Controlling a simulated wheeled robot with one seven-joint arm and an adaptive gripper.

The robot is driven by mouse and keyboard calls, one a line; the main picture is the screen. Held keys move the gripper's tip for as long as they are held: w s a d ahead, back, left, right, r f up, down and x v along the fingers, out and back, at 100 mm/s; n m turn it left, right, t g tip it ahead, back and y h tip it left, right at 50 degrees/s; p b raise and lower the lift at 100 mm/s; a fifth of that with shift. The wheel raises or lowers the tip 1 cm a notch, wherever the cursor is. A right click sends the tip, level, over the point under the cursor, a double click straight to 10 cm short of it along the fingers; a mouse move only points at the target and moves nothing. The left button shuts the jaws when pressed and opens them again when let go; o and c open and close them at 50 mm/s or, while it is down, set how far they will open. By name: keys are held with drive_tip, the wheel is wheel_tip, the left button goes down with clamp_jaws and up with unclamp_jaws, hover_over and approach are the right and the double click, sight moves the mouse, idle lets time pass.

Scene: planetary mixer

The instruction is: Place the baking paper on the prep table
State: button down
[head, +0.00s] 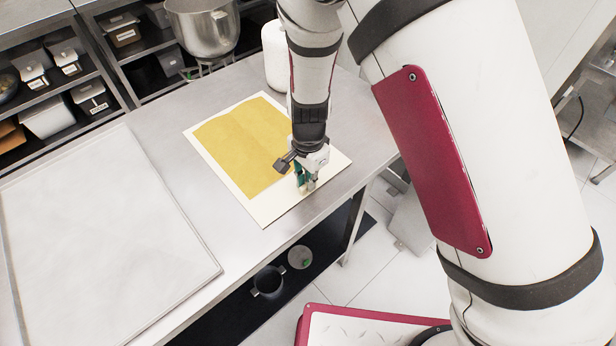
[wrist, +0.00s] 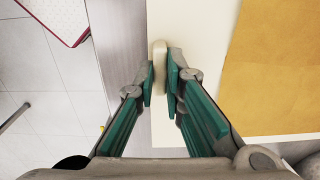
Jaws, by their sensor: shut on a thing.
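The baking paper is a brown-yellow sheet (head: 245,145) on a larger cream backing (head: 275,208), over the prep table (head: 150,150). The brown sheet shows at the right of the wrist view (wrist: 275,70), with the cream backing (wrist: 205,40) beside it. My gripper (head: 305,184) is at the backing's near right edge. In the wrist view my gripper (wrist: 160,85) is shut on a pale, rounded tab (wrist: 159,62) at that edge. The sheet looks flat; I cannot tell whether it touches the tabletop or hangs just above it.
A large pale tray or mat (head: 95,235) covers the table's left part. A white cylinder (head: 275,55) stands at the back, near a steel mixer bowl (head: 203,25). Shelves with bins (head: 48,117) are at the left. A dark pot (head: 268,281) is on the lower shelf.

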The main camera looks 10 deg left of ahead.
drive_tip(key=c, duration=1.7)
unclamp_jaws()
